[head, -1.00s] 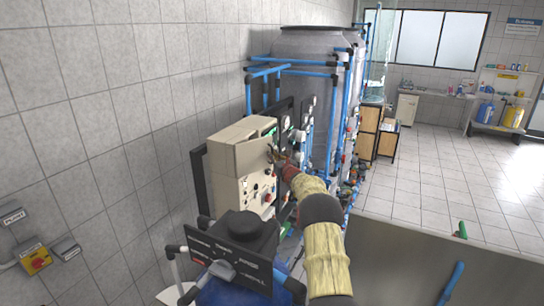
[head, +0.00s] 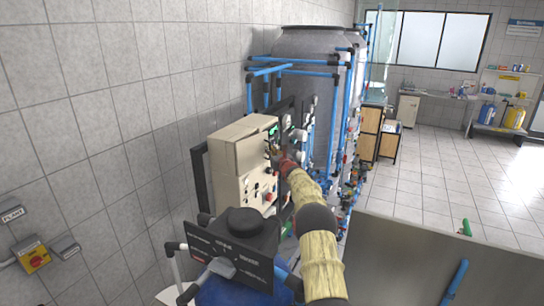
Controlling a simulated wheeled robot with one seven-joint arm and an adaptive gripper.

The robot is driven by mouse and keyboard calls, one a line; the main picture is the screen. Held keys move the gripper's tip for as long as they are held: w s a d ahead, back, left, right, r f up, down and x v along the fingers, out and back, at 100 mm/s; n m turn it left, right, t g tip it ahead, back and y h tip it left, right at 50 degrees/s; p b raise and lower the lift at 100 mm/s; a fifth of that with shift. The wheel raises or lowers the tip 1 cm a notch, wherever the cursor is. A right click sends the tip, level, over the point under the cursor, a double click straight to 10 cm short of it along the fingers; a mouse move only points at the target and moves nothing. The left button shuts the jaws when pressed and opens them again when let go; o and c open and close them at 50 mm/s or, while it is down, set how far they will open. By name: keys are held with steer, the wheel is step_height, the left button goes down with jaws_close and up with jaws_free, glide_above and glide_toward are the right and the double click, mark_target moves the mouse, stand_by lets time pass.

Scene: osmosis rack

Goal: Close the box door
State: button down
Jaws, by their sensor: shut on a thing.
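The beige control box (head: 226,155) stands against the left wall in the middle of the head view. Its upper front carries the box door (head: 252,152), a plain beige panel. A small green and dark patch shows at the door's far edge; how far the door stands open is hard to tell. My gripper (head: 277,156) is at that far edge, small and partly hidden by its own wrist. It appears shut on the door's edge, but the contact itself is not clear. The lower front (head: 257,190) of the box has knobs and a red button.
Blue pipes and gauges (head: 301,130) stand close behind my gripper, before large grey tanks (head: 310,70). A dark labelled panel (head: 228,258) and black-topped blue drum (head: 245,222) are in front of the box. Open tiled floor (head: 430,170) lies right.

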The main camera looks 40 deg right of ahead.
steer(key=shift+w, duration=0.35)
steer(key=c, duration=2.3)
jaws_free()
steer(key=shift+v, duration=6)
steer(key=shift+c, duration=0.2)
